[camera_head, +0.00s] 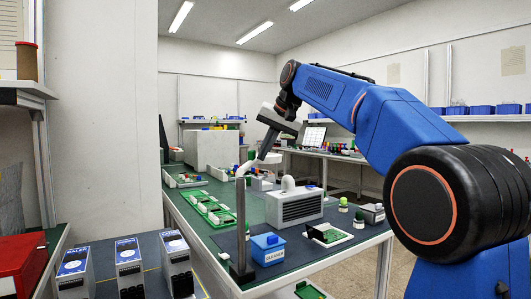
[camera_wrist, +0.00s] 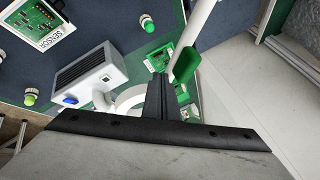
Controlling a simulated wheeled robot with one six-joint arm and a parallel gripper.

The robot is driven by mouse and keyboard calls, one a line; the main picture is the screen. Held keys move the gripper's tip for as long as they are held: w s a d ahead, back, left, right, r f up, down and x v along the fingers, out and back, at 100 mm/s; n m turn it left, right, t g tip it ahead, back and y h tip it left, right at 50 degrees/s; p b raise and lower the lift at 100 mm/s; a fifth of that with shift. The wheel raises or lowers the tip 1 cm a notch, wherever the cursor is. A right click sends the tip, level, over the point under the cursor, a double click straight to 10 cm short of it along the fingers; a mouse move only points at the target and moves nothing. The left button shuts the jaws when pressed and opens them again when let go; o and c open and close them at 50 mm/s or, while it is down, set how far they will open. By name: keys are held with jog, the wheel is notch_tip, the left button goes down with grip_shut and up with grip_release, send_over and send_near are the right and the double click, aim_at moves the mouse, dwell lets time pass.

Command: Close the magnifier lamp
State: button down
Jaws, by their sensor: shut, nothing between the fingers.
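The magnifier lamp stands on the near bench, its grey post (camera_head: 240,222) upright and its pale head (camera_head: 246,168) at the top. In the wrist view its white arm (camera_wrist: 203,22) and part of a white ring (camera_wrist: 129,100) show, with a green flap-like piece (camera_wrist: 186,65) beside the fingers. My gripper (camera_head: 265,153) is shut and empty, pointing down just above and right of the lamp head. In the wrist view my gripper (camera_wrist: 160,80) overlaps the ring's right side and hides part of it; I cannot tell whether it touches.
A grey vented box (camera_head: 295,207) and a blue cleaner container (camera_head: 268,248) stand on the bench near the post. Green circuit boards (camera_head: 209,208) lie behind and to the left. Several grey power units (camera_head: 128,265) stand at front left.

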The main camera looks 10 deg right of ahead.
jog(key=w+a+n+g+y, duration=0.2)
jog(key=a+n, duration=0.4)
jog(key=a, duration=0.6)
jog(key=shift+w+a+n+g+y, duration=0.3)
jog(key=shift+w+n+g+y, duration=0.05)
jog(key=shift+n+g+y, duration=0.05)
